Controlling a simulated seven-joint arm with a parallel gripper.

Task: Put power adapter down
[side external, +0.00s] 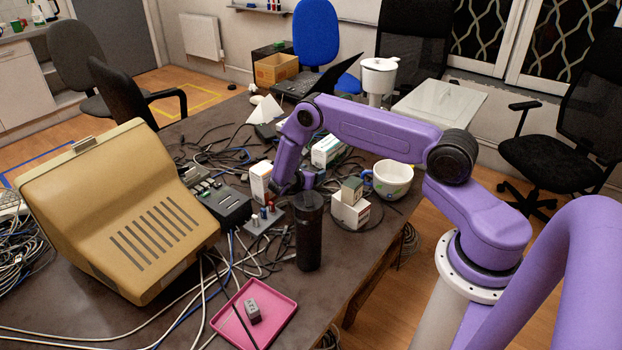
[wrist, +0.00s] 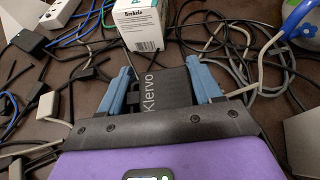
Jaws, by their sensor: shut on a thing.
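The power adapter (wrist: 172,88), a black block with "Klervo" lettering, sits between the two blue fingers of my gripper (wrist: 163,84) in the wrist view. The fingers are shut on it from left and right. Cables lie on the dark table around and beyond it. I cannot tell whether its underside touches the table. In the side view my gripper (side external: 292,184) is low over the table, behind a black cylinder, and the adapter cannot be made out there.
A white box (wrist: 139,24) stands just beyond the adapter. Loose cables and a power strip (wrist: 61,12) lie around. In the side view, a black cylinder (side external: 308,235), stacked boxes (side external: 350,212) and a white cup (side external: 393,180) stand close by. A pink tray (side external: 281,299) lies in front.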

